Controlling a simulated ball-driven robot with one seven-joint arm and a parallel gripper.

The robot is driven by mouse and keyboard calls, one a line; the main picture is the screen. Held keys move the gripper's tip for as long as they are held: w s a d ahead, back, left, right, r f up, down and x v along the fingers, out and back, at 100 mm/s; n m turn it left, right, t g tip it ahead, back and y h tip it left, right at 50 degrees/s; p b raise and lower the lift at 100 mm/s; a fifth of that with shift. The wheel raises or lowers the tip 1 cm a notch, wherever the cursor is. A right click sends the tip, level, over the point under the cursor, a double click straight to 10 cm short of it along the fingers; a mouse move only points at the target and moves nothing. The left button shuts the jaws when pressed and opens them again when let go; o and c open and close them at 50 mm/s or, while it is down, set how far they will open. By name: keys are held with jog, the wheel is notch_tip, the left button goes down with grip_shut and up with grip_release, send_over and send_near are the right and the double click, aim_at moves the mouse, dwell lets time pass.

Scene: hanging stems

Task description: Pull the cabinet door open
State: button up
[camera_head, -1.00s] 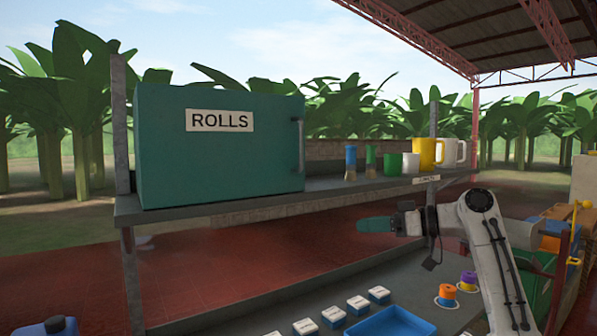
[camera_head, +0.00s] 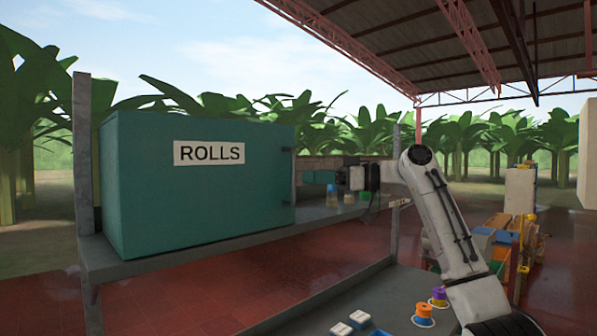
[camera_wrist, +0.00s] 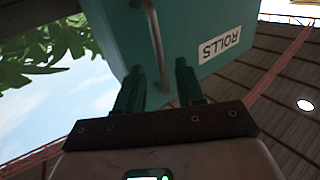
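The teal cabinet (camera_head: 200,210) stands on a grey shelf, its door looking shut, with a white ROLLS label (camera_head: 209,152) on the front. The upright grey bar handle (camera_wrist: 158,45) is on the door near its right edge. My gripper (camera_head: 316,178) is just right of the handle at about mid-height. In the wrist view my gripper (camera_wrist: 158,75) is open, its two teal fingers apart with the handle showing between them. I cannot tell how deep the handle lies between the fingers or whether they touch it.
A shelf post (camera_head: 394,215) is close to my arm.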

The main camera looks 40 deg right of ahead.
jog(key=shift+p+x, duration=0.45)
jog(key=shift+x, duration=1.5)
grip_shut()
